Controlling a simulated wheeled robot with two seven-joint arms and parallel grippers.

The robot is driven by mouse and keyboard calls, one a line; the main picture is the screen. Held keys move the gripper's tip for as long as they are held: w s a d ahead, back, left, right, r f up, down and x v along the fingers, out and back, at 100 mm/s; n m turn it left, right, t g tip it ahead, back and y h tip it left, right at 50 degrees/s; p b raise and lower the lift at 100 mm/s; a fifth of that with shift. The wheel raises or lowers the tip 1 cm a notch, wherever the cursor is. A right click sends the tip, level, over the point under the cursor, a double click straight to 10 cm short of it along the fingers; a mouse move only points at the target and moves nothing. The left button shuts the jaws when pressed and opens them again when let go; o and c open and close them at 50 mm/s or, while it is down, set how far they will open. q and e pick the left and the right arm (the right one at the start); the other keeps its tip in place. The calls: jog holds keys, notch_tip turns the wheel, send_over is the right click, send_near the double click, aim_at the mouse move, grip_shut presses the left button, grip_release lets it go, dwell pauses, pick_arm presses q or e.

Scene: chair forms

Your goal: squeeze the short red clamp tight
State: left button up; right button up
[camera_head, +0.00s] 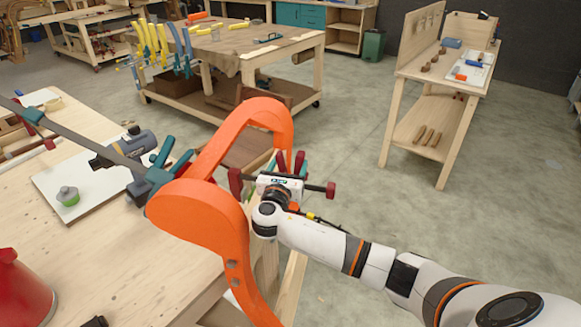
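The white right gripper (280,185) is at the end of my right arm, beside the orange chair form. A clamp's dark red handle (331,190) sticks out just right of the gripper, on a thin dark bar. Red clamp parts (236,182) show left of the gripper, and more red and teal ones (298,163) show behind it. I cannot tell which parts make up the short red clamp. The gripper's fingertips are hidden, so its grip is unclear. My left gripper is not in view.
The orange chair form (205,205) rises over the wooden workbench (110,260). A long dark bar clamp (85,140) with teal ends reaches it from the left. A red container (22,290) stands at front left. Open floor (350,130) lies beyond, between the other benches.

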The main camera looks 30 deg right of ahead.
jog(key=shift+w+f, duration=0.1)
jog(key=shift+w, duration=0.05)
dwell(0.4)
jog(key=shift+w+d+f, duration=0.1)
jog(key=shift+d+f, duration=0.2)
jog(key=shift+f, duration=0.05)
jog(key=shift+a+f, duration=0.1)
jog(key=shift+f, duration=0.05)
grip_shut()
jog(key=shift+a+b, duration=0.15)
jog(key=shift+b, duration=0.25)
grip_release()
jog(key=shift+a, duration=0.1)
jog(key=shift+w+a+r, duration=0.15)
jog(key=shift+w+r, duration=0.05)
jog(key=shift+r, duration=0.05)
